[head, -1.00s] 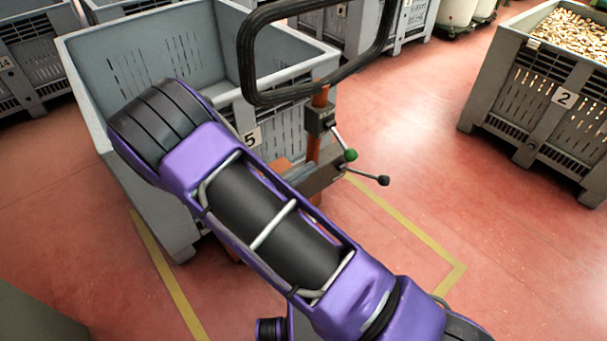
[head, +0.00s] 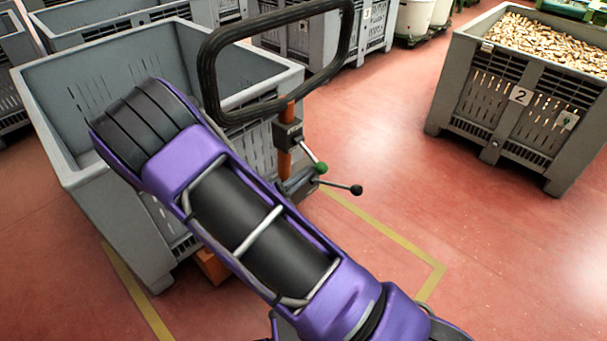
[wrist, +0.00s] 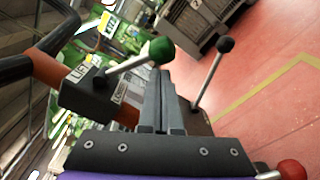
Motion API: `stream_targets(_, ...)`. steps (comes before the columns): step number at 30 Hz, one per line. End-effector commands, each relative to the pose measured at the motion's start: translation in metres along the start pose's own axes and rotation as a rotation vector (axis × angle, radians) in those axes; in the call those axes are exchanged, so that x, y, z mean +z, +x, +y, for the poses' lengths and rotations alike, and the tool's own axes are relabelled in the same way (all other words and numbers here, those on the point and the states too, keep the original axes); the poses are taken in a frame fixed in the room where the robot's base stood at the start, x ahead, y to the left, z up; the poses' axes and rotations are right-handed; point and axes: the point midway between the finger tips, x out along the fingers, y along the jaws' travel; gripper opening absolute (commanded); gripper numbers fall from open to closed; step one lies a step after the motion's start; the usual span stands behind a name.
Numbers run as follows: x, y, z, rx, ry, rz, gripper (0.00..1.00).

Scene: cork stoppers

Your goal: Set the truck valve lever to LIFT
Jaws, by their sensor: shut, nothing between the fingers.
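The pallet truck's upright orange post carries a dark labelled block (head: 288,132) with a green-knobbed lever (head: 320,168). A second lever with a black knob (head: 356,190) sticks out to the right, lower down. In the wrist view the green knob (wrist: 161,50) is just above and beside my fingertips, and the black knob (wrist: 226,44) is to their right. My gripper (wrist: 160,78) is shut and empty between the two levers; contact with either cannot be told. My gripper is not visible in the head view.
The truck's black handle loop (head: 208,75) rises above the levers. A large empty grey crate (head: 60,130) stands behind my arm. A crate numbered 2 (head: 470,110), full of corks, is at the right. A red-knobbed part (wrist: 292,170) shows at the wrist view's lower right. Red floor lies open between.

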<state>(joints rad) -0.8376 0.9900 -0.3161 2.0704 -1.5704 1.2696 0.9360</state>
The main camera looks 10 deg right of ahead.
Motion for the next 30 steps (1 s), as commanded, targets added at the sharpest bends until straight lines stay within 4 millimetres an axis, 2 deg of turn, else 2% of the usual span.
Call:
stream_targets(22,0.011,-0.001,0.004,-0.010,-0.129,-0.001,0.00)
stream_targets(30,0.023,-0.002,0.011,-0.020,-0.266,-0.002,0.00)
